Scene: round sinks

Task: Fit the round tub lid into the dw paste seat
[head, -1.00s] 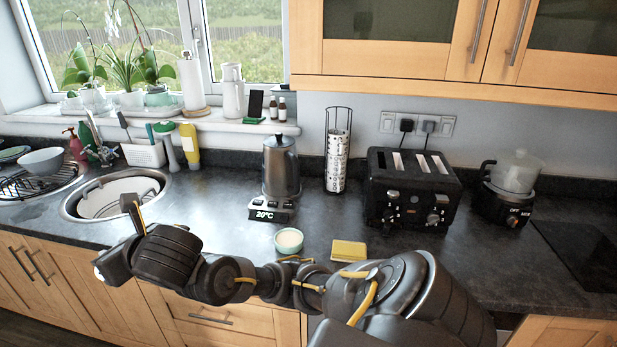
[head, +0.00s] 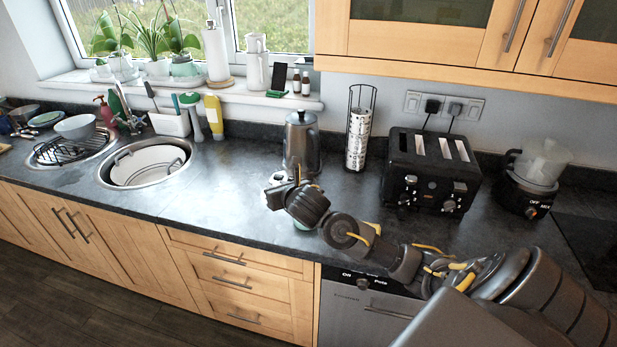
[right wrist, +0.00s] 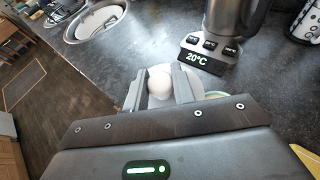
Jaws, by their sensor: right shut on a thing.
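My right gripper (head: 283,186) reaches in from the right over the worktop, in front of the kettle. In the right wrist view, its fingers (right wrist: 162,90) are shut on the round tub lid, gripping its white rounded knob (right wrist: 160,84). The pale lid disc shows beside the fingers. A small pale green tub (head: 302,222), which looks like the paste seat, stands on the worktop just below the gripper, mostly hidden by my arm. Its rim (right wrist: 216,94) shows a little right of the lid. The lid appears above the worktop and apart from the tub; the exact height is unclear. My left gripper is not in view.
A steel kettle (head: 301,143) stands close behind my gripper on a base reading 20°C (right wrist: 197,57). A black toaster (head: 430,165) and a blender (head: 538,165) stand to the right. The worktop (head: 215,195) left of the gripper is clear, up to the round sinks (head: 108,178).

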